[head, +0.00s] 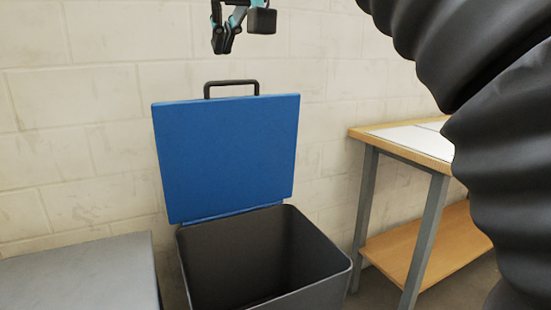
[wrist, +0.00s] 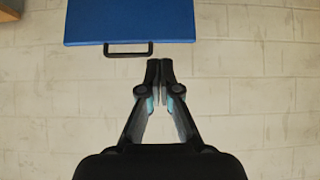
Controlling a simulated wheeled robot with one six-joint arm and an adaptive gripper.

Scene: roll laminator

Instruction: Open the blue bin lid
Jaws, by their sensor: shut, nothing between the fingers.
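The blue lid (head: 228,155) stands upright behind the dark grey bin (head: 318,282), hinged at the bin's back rim. The bin's mouth is uncovered and its inside looks empty. A black handle (head: 231,84) sticks up from the lid's top edge. My gripper (head: 222,48) is above the handle and apart from it, partly cut off by the top of the head view. In the wrist view the fingers (wrist: 160,68) are shut with nothing between them. The lid (wrist: 130,20) and its handle (wrist: 128,54) show there just beyond the fingertips, to the left.
A grey flat-topped surface (head: 80,275) is at the lower left beside the bin. A wooden-topped table (head: 405,145) with grey legs and a lower shelf (head: 425,245) stands to the right. A pale block wall (head: 70,130) is close behind the lid.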

